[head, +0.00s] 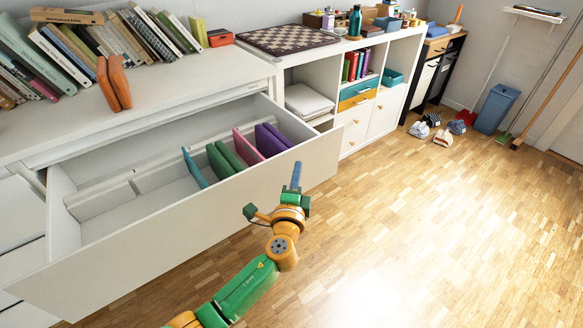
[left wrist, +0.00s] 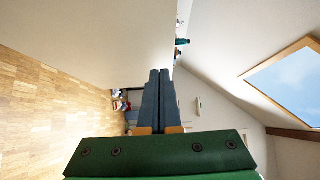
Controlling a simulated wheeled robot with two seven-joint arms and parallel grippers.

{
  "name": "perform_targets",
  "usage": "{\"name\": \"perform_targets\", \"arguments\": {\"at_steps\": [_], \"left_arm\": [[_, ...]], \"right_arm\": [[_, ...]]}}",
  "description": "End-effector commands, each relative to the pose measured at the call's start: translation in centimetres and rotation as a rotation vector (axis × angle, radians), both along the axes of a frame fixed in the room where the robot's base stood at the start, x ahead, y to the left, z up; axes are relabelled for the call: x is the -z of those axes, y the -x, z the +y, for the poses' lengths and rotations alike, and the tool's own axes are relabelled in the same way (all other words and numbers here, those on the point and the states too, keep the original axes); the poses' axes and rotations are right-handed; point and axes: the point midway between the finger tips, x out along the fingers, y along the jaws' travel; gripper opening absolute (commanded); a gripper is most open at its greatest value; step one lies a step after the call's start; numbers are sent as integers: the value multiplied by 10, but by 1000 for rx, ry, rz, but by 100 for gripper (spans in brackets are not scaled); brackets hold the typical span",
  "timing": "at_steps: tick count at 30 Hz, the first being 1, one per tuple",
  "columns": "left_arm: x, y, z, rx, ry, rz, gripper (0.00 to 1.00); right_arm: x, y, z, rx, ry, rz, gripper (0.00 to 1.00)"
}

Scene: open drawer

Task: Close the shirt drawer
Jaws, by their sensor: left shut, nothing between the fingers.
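The shirt drawer (head: 120,268) is pulled well out of the white dresser (head: 215,72) in the head view. Folded shirts in teal, green (head: 224,160), pink and purple (head: 270,139) stand on edge in its right part; the left part holds empty white compartments. My left gripper (head: 296,176) is shut and empty, with its blue-grey fingers in front of the drawer front's right part. I cannot tell whether they touch it. In the left wrist view the shut fingers (left wrist: 159,95) lie side by side, with a broad pale surface above them. My right gripper is not in view.
Books (head: 95,45) and an orange object (head: 114,82) stand on the dresser top. A white shelf unit (head: 340,75) with a chessboard (head: 287,39) adjoins it on the right. Shoes (head: 443,137) and a blue bin (head: 496,108) are farther off. The wooden floor (head: 430,240) is clear.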

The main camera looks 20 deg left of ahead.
Motion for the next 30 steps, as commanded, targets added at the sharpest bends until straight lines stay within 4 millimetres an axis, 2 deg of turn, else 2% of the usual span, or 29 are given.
{"name": "perform_targets", "arguments": {"at_steps": [6, 23, 30], "left_arm": [[0, -13, 18, -1, 0, 0, 0], [1, -18, 24, 0, 0, 0, 0], [2, -33, 44, -3, -2, -2, 0]], "right_arm": [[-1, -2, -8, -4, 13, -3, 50], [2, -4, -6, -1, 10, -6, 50], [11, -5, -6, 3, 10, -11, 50]]}}
